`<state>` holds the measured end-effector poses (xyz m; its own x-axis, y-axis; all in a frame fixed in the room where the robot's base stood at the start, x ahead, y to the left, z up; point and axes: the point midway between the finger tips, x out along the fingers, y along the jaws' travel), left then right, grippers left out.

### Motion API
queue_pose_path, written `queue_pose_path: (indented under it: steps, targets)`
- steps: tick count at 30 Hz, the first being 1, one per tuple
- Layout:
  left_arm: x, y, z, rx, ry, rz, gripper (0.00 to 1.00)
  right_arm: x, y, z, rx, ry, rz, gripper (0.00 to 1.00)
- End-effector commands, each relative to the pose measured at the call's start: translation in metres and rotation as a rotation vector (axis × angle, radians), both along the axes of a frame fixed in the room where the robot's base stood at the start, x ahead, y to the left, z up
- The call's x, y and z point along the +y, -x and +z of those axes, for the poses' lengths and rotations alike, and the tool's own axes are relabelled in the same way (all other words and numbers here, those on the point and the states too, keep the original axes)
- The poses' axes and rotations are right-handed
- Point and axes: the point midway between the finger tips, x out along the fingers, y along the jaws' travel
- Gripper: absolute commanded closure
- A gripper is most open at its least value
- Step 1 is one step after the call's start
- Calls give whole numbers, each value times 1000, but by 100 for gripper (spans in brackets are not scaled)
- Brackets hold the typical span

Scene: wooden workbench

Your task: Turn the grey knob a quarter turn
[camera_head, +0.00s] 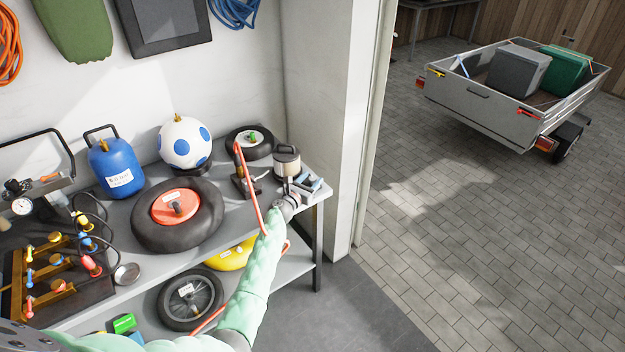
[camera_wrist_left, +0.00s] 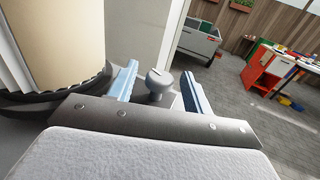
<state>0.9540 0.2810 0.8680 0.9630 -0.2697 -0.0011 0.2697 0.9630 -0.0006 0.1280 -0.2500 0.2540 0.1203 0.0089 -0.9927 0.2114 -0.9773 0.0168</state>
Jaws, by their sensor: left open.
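The grey knob (camera_wrist_left: 158,82) shows in the left wrist view as a small round cap with a line across its top. It stands between the two light blue fingers of my left gripper (camera_wrist_left: 158,88), with a visible gap on each side. The fingers are open and do not seem to touch it. In the head view my left gripper (camera_head: 312,185) is at the right end of the workbench (camera_head: 235,215), beside a beige and grey canister (camera_head: 287,162). I cannot make out the knob clearly there. My right gripper is in neither view.
The canister (camera_wrist_left: 55,40) stands close to the left finger. A red hose (camera_head: 252,190) hangs past my forearm. A tyre with a red hub (camera_head: 178,207), a blue tank (camera_head: 116,168) and a spotted ball (camera_head: 184,143) fill the bench further left.

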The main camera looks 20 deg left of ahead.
Motion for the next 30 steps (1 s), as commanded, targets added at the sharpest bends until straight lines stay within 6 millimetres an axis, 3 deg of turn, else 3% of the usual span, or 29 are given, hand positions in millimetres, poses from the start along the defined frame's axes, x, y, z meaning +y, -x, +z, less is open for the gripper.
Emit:
queue_pose_path:
  steps: [13,26,30]
  targets:
    - [15,53,-1,0,-1,-1,50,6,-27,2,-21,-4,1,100]
    - [17,61,0,-1,-1,-1,50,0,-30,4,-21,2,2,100]
    - [14,64,0,-5,-24,-11,49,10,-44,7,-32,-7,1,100]
